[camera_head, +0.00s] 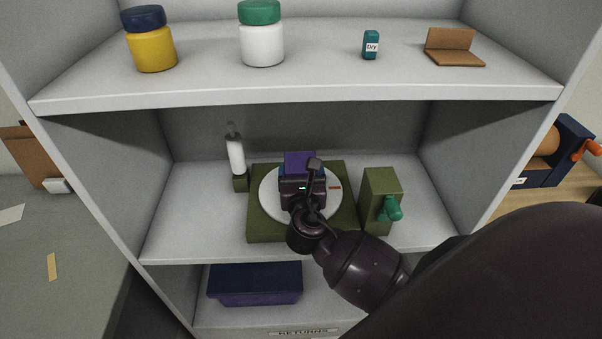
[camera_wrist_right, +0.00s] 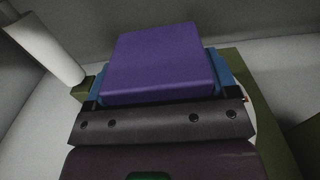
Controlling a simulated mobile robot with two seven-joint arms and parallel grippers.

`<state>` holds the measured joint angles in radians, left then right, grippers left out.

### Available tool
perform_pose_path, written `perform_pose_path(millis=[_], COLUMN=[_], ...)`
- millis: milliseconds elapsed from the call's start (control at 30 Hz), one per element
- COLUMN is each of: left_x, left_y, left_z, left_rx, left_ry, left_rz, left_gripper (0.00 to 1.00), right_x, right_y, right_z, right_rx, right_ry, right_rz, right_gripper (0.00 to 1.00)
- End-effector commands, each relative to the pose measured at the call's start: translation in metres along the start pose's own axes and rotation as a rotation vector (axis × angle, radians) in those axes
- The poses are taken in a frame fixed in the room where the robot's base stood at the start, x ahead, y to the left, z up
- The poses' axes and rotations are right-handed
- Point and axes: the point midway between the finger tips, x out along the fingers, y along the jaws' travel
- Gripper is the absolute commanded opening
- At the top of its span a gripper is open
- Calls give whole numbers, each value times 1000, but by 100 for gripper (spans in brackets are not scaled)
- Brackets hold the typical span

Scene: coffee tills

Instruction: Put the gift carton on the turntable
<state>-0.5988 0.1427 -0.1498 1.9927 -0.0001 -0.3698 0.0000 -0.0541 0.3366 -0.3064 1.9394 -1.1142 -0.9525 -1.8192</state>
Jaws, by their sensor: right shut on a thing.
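The purple gift carton (camera_head: 299,161) is above the white turntable (camera_head: 271,196) on its green base, on the middle shelf. My right gripper (camera_head: 312,166) is shut on the carton, reaching in from the front. In the right wrist view the carton (camera_wrist_right: 160,60) fills the middle, with blue parts at its sides and the dark gripper body below it. The gripper hides the carton's lower part, so I cannot tell whether it touches the disc. My left gripper is not in view.
A white cylinder on a green foot (camera_head: 236,157) stands left of the turntable. A green box with a teal knob (camera_head: 381,186) stands close on its right. The upper shelf (camera_head: 300,90) hangs above, carrying jars. A purple bin (camera_head: 256,287) sits below.

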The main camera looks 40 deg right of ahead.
Motion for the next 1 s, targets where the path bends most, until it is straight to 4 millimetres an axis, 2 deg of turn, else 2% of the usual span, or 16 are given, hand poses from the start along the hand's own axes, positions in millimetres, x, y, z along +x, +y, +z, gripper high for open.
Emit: perform_pose_path(millis=[300, 333, 467, 767, 867, 1000], left_x=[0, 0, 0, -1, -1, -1], left_y=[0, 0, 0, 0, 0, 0], left_z=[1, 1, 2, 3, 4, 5], left_rx=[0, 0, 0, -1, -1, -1], left_ry=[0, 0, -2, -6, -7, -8], left_rz=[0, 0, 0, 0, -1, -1], left_gripper=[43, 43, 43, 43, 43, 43], right_x=[0, 0, 0, 0, -9, -32], right_y=[0, 0, 0, 0, 0, 0], right_z=[-2, -2, -2, 2, 0, 0], right_rx=[0, 0, 0, 0, -1, 0], right_ry=[-1, -1, -1, -2, 1, 2], right_rz=[0, 0, 0, 0, 1, 1], right_gripper=[51, 81, 100, 100, 100, 100])
